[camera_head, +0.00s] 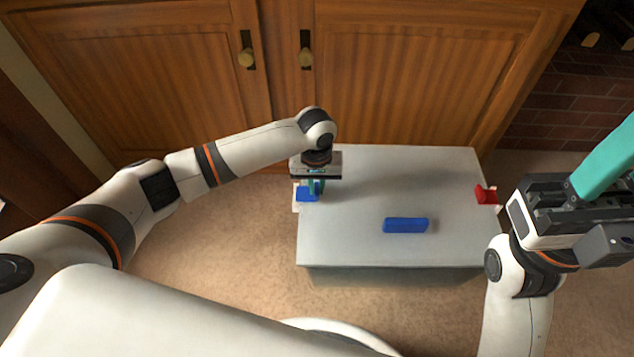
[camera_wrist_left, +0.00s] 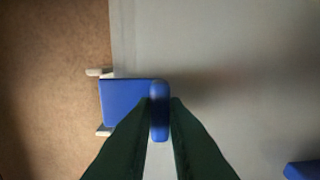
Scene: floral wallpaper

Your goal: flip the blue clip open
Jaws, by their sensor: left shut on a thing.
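The blue clip (camera_head: 306,194) sits at the left edge of the grey box top (camera_head: 360,250). In the left wrist view the blue clip (camera_wrist_left: 124,100) shows as a flat plate between two pale hinge lugs, with a raised rounded lip at its right end. My left gripper (camera_head: 317,188) points down at it, and its dark fingertips in the left wrist view (camera_wrist_left: 160,110) are shut on the lip. My right gripper (camera_head: 590,180) is raised at the right, with a teal finger showing; its fingertips are out of frame.
A loose-looking blue bar (camera_head: 405,225) lies on the box top near the front. A red clip (camera_head: 486,194) is at the box's right edge. Wooden cabinet doors (camera_head: 400,75) stand behind. Carpet surrounds the box, and most of its top is clear.

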